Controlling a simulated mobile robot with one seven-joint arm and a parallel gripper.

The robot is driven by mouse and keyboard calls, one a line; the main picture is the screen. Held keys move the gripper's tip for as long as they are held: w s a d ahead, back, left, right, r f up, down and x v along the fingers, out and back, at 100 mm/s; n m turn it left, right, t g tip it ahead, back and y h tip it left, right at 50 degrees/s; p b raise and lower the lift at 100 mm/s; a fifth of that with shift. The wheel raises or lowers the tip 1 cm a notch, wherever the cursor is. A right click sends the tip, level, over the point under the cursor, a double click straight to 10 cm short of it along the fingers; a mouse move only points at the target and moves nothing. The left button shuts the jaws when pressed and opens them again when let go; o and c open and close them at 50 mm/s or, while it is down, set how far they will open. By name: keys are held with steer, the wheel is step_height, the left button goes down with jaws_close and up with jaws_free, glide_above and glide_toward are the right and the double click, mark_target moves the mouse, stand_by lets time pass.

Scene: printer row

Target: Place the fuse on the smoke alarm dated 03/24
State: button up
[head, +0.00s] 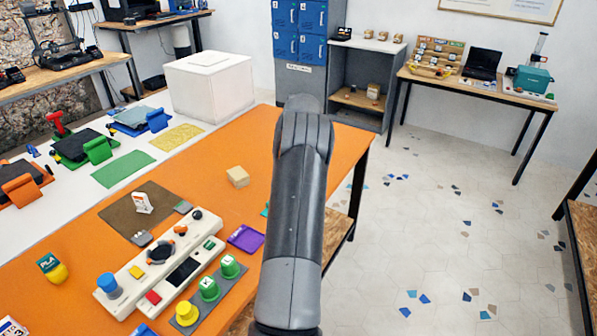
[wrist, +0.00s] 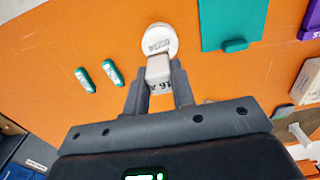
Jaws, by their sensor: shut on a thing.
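My gripper (wrist: 159,82) is shut on the fuse (wrist: 160,76), a pale block marked "16 A", in the wrist view. A round white smoke alarm (wrist: 158,40) lies on the orange table just beyond the fingertips. Its dark printed label is too small to read surely. The fuse's far end overlaps the alarm's near edge in the picture; I cannot tell whether they touch. A bit of another white thing (wrist: 208,101) shows beside the right finger, mostly hidden. In the head view my arm hides the gripper, fuse and alarm.
Two green labelled pieces (wrist: 99,76) lie left of the gripper. A teal pad (wrist: 233,22) lies at the upper right, with a wooden block (wrist: 307,82) below it to the right. A control panel (head: 160,262) and purple tray (head: 245,239) stand on the orange table (head: 225,150).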

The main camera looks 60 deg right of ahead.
steer(key=shift+f, duration=2)
steer(key=shift+f, duration=0.15)
steer(key=o, duration=1)
step_height(320, 180, up, 12)
steer(key=shift+r, duration=0.2)
